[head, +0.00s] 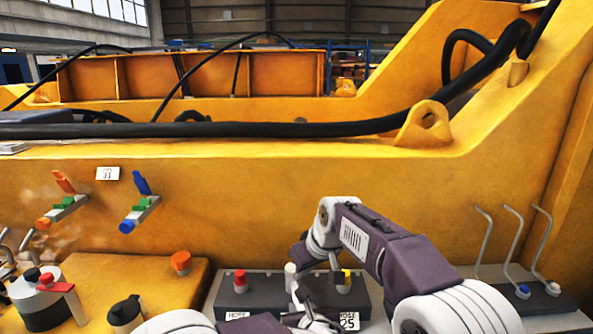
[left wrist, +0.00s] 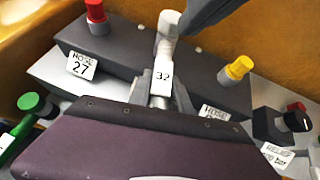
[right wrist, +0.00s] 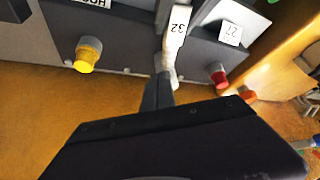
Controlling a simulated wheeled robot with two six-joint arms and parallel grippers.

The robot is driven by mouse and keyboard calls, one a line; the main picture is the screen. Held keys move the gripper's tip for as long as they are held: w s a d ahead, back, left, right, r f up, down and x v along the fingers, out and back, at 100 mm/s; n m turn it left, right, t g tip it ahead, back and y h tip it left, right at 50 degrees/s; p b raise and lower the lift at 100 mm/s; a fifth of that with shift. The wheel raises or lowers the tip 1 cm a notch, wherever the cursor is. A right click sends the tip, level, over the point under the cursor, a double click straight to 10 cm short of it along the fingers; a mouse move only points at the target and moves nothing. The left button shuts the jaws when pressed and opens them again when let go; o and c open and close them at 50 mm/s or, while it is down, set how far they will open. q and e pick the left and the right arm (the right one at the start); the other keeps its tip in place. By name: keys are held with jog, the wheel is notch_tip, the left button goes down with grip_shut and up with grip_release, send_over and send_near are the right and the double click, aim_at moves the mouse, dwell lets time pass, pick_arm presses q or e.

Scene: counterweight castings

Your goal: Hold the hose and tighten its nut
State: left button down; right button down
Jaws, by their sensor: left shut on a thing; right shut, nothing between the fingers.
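A pale hose end with a white tag reading 32 (left wrist: 162,75) stands at the dark manifold block (left wrist: 110,52), between a red cap (left wrist: 95,10) and a yellow cap (left wrist: 239,67). My left gripper (left wrist: 160,100) is shut on the hose near the tag; it is low in the head view (head: 308,312). My right gripper (right wrist: 165,78) is shut and empty, its tips close to the pale hose end (right wrist: 172,62) in the right wrist view. I cannot tell whether they touch it. The nut is not clearly distinguishable. The tag (right wrist: 180,27) appears upside down there.
Labels reading HOSE 27 (left wrist: 83,64) and HOSE 25 (head: 348,321) mark the block. A black relief knob (left wrist: 296,121) is close by. Left are an orange knob (head: 180,262) and valve levers (head: 141,184); bent rods (head: 514,235) stand right. The yellow casting wall (head: 250,200) rises behind.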

jog(key=shift+f, duration=0.6)
jog(key=shift+w+a, duration=0.15)
jog(key=shift+a, duration=0.2)
dwell(0.5)
jog(key=shift+s+a, duration=0.35)
jog(key=shift+a, duration=0.05)
dwell(0.3)
